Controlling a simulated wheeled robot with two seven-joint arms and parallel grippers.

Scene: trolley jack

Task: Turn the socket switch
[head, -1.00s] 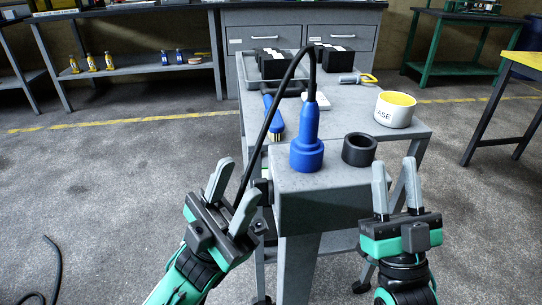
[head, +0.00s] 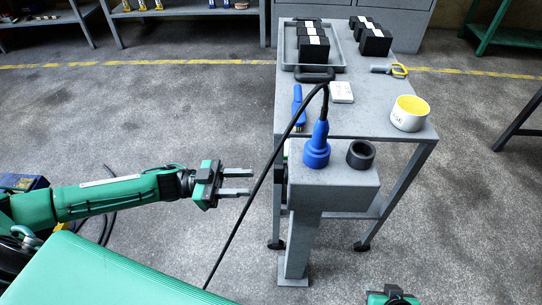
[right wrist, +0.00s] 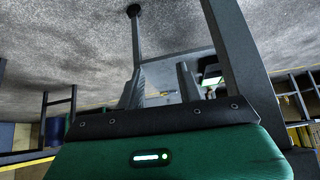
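A grey pedestal box (head: 335,189) carries a blue plug (head: 317,150), upright on its top, and a black ring-shaped socket (head: 360,154) beside it. A small dark fitting with a bit of green (head: 280,168) shows on the box's left side; it may be the switch, but its knob and setting cannot be made out. My left gripper (head: 238,182) is open and empty, left of the box, its fingers pointing right at it, with a gap. My right gripper is low at the bottom edge of the head view; in the right wrist view its fingers (right wrist: 160,88) are apart with nothing between them.
A black cable (head: 246,205) runs from the plug down past my left fingertips to the floor. The grey trolley (head: 383,120) behind holds a tray (head: 338,61), black boxes, a yellow-lined cup (head: 409,113) and tools.

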